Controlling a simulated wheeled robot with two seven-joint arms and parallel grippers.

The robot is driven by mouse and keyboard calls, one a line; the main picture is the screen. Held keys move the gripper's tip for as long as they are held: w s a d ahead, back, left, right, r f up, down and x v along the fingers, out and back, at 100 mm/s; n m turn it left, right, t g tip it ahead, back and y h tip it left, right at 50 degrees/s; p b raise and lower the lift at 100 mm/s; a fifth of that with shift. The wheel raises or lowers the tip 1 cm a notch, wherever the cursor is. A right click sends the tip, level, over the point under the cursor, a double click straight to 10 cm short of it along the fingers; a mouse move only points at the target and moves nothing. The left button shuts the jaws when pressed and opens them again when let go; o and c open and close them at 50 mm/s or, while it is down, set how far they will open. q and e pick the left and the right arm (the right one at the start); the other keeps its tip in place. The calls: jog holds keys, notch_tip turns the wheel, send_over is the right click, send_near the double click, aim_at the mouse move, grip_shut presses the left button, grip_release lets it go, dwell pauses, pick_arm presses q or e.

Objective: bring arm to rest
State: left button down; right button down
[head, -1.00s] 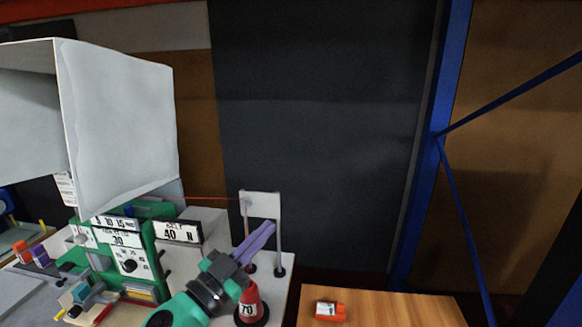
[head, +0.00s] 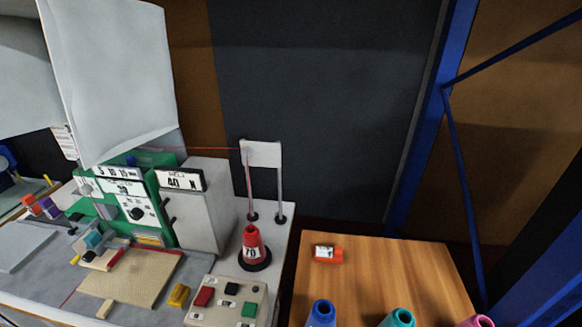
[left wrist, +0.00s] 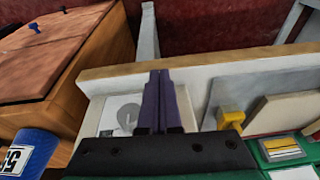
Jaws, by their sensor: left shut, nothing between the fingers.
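My left gripper shows in the left wrist view (left wrist: 158,103), its two purple fingers shut together with nothing between them. It is above the front part of the work table, with the yellow block (left wrist: 231,118) and tan rug piece (left wrist: 288,112) to its right. A pale panel partly shows behind the fingers. My left gripper is not visible in the head view now. My right gripper is in neither view.
In the head view, the red cone (head: 253,248) stands upright beside the green machine (head: 128,205); a white thread guide (head: 262,154) is behind it. A button box (head: 225,302) is at the front. The wooden table (head: 385,265) holds an orange item (head: 328,255) and several cones.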

pick_arm(q)
jog(key=s+f+g+b, duration=0.1)
jog(key=s+f, duration=0.2)
jog(key=f, duration=0.7)
jog(key=s+f, duration=0.3)
jog(key=f, duration=0.6)
jog(key=s+a+f+g, duration=0.1)
jog(key=s+a+f, duration=0.2)
jog(key=s+f, duration=0.8)
jog(key=s, duration=0.3)
jog(key=shift+a+f+b, duration=0.15)
jog(key=shift+f+b, duration=0.1)
jog(key=shift+b, duration=0.15)
